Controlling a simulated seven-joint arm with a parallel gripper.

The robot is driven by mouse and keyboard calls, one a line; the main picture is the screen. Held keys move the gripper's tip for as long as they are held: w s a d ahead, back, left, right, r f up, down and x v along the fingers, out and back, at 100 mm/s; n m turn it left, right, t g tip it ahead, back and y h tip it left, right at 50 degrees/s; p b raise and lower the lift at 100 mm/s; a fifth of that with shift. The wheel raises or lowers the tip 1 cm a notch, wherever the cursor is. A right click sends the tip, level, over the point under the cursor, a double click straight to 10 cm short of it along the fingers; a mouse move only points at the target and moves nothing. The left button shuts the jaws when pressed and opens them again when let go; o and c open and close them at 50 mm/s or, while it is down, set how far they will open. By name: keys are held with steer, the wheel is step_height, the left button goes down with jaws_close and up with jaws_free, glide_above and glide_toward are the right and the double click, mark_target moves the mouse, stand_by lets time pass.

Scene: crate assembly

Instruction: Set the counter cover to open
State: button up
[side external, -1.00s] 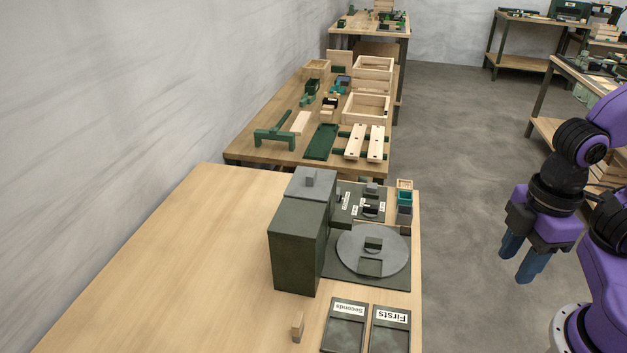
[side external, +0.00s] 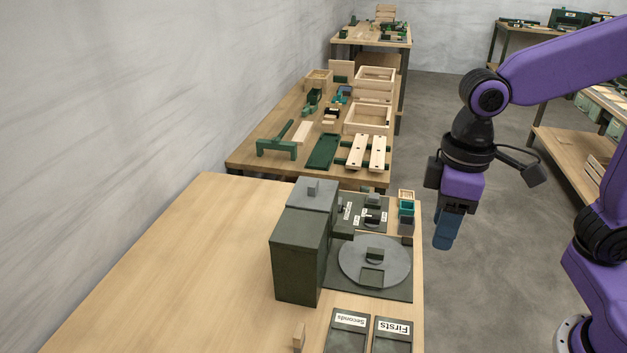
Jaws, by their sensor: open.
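A dark panel (side external: 353,222) with several white labels and small blocks lies on the near table, behind a round grey disc (side external: 397,262). A small dark block (side external: 371,218) sits on the panel; I cannot tell whether it is the counter cover, or whether that cover is open or shut. My gripper (side external: 446,236) hangs pointing down to the right of the table's right edge, apart from everything. It is open and empty; its blue fingers overlap in this view.
A tall dark green box (side external: 298,265) with a grey block-topped part stands left of the disc. Small bins (side external: 406,207) line the table's right edge. Two trays labelled Seconds (side external: 347,335) and Firsts (side external: 391,337) lie in front. The table's left side is clear.

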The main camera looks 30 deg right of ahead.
steer(key=w+a+r+m, duration=0.4)
steer(key=w+a, duration=0.1)
steer(key=w, duration=0.4)
step_height(320, 180, up, 4)
steer(key=m, duration=1.3)
glide_above(313, 183)
step_height(313, 183, down, 18)
steer(key=shift+d+r, duration=0.1)
steer(key=shift+r, duration=0.15)
jaws_close()
